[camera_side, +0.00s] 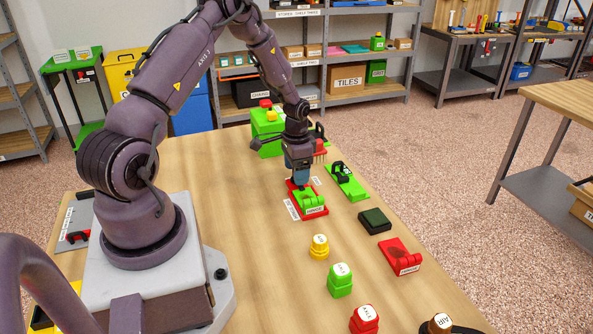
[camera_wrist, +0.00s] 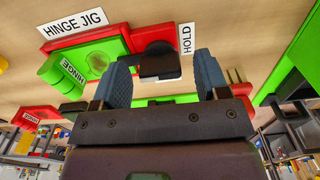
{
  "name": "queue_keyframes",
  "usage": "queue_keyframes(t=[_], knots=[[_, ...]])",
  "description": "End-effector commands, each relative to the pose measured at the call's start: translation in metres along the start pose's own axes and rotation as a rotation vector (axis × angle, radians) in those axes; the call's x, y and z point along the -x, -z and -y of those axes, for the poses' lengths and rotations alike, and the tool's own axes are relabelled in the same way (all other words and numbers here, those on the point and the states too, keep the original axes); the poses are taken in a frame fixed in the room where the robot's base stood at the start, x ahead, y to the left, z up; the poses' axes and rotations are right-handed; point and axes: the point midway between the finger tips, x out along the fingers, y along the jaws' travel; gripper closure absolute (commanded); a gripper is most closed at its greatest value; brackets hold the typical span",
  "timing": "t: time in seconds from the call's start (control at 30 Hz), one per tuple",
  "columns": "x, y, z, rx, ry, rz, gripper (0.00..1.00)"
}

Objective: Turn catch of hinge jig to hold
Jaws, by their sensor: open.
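The hinge jig is a red base (camera_side: 309,211) with a green hinge (camera_side: 310,199) on it. In the wrist view the green hinge (camera_wrist: 64,75) lies at the left, beside the HINGE JIG label (camera_wrist: 72,24). The black catch (camera_wrist: 157,64) is at the jig's right end, next to the upright HOLD label (camera_wrist: 187,40). My gripper (camera_side: 299,182) is low over the far end of the jig. In the wrist view my gripper (camera_wrist: 162,75) is open, with one blue finger on each side of the catch. Contact with the catch cannot be told. In the side view my gripper hides the catch.
A green fixture (camera_side: 347,183) with a black part stands close to the right. A dark green block (camera_side: 374,221) and a second red hinge piece (camera_side: 400,257) lie nearer the camera.

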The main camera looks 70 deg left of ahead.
Motion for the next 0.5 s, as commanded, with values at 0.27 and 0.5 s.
queue_keyframes(t=[0.27,0.5], knots=[[0.054,0.0,0.001,0.0,0.004,-0.004,0.32],[0.102,0.001,0.0,-0.001,0.003,-0.004,0.32]])
